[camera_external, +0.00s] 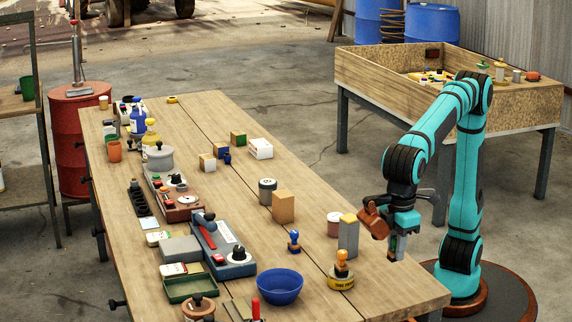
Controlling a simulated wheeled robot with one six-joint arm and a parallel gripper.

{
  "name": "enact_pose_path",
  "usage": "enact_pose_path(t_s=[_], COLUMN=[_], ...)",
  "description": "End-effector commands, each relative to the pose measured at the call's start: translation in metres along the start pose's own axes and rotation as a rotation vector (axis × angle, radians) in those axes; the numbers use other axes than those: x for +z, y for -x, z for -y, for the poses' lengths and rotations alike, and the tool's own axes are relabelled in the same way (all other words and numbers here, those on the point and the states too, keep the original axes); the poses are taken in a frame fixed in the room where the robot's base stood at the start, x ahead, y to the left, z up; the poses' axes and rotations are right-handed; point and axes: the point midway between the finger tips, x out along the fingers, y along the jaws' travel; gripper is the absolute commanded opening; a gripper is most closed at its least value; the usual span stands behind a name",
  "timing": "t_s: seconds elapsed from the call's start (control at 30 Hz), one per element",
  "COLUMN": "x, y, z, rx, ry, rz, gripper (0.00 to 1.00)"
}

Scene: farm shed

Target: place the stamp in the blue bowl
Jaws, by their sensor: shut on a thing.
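The blue bowl (280,287) stands upright near the front of the long wooden table, and no object shows inside it. My gripper (396,252) points down at the table's right edge, well right of the bowl. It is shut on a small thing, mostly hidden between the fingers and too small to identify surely. A blue-handled stamp (294,242) stands on the table just behind the bowl. An orange-topped stamp (342,264) stands on a yellow tin (341,283), between the bowl and my gripper.
A tall grey block with a yellow top (348,236) and a pink-white jar (334,225) stand left of my gripper. A wooden block (283,207) is farther back. The front right corner is clear.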

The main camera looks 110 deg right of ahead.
Motion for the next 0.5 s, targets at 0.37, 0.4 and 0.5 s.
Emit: enact_pose_path(t_s=[0.37, 0.4, 0.5], x=[0.0, 0.0, -0.0024], y=[0.0089, 0.0089, 0.0092], z=[-0.0001, -0.0001, -0.0001], rx=[0.0, 0.0, 0.0], ry=[0.0, 0.0, 0.0], rz=[0.0, 0.0, 0.001], gripper=[0.01, 0.01, 0.01])
